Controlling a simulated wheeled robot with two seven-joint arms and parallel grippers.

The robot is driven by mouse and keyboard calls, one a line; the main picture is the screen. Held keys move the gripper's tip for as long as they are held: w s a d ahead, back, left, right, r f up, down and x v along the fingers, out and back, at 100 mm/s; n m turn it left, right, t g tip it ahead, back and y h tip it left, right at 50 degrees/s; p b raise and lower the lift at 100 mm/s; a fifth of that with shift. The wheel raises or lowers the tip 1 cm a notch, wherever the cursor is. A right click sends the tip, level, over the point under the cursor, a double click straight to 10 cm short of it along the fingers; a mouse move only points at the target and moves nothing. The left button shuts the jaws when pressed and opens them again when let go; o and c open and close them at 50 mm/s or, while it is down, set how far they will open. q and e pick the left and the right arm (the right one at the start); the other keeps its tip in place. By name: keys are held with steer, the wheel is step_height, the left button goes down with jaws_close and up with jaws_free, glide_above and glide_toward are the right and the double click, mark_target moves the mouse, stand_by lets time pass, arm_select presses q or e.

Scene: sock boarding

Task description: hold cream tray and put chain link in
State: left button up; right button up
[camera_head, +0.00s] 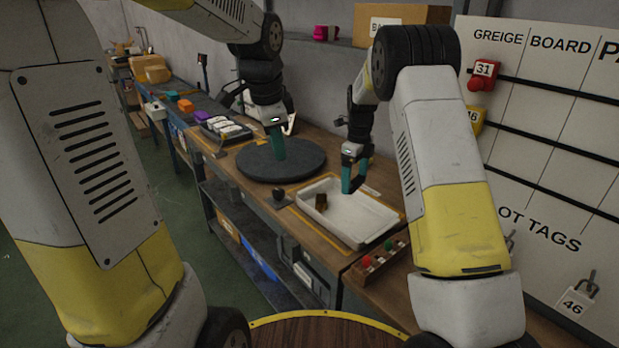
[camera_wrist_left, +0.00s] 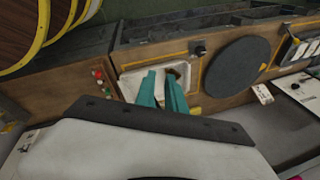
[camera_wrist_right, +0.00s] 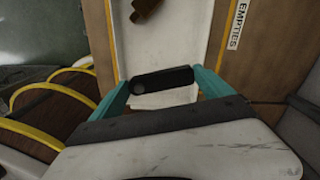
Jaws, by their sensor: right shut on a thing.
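The cream tray (camera_head: 372,235) lies on the bench under my right gripper. It also shows in the right wrist view (camera_wrist_right: 180,30) and the left wrist view (camera_wrist_left: 130,80). My right gripper (camera_head: 352,186) is at the tray's far side. In the right wrist view it (camera_wrist_right: 162,82) is shut on a dark, round-ended bar, seemingly the chain link (camera_wrist_right: 165,81), over the tray's end; contact with the tray cannot be told. A brown piece (camera_head: 321,202) lies inside the tray. My left gripper (camera_head: 279,150) is over the grey turntable, with its fingers (camera_wrist_left: 163,80) slightly apart and empty.
The round turntable (camera_head: 262,166) stands left of the tray. A small holder with red and green knobs (camera_head: 378,262) is at the bench's front right. A tag board (camera_head: 540,130) rises on the right. A dark knob (camera_head: 279,193) sits near the bench edge.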

arm_select(q)
steer(key=w+d+f+m+g, duration=0.2)
steer(key=w+d+f+m, duration=0.1)
steer(key=w+f+m, duration=0.6)
steer(key=m+g, duration=0.1)
steer(key=m, duration=0.4)
glide_toward(311, 209)
steer(key=f, duration=0.6)
steer(key=w+f, duration=0.1)
steer(key=f, duration=0.3)
steer(key=shift+d+f, duration=0.1)
steer(key=shift+d, duration=0.05)
steer(key=shift+c, duration=0.2)
jaws_close()
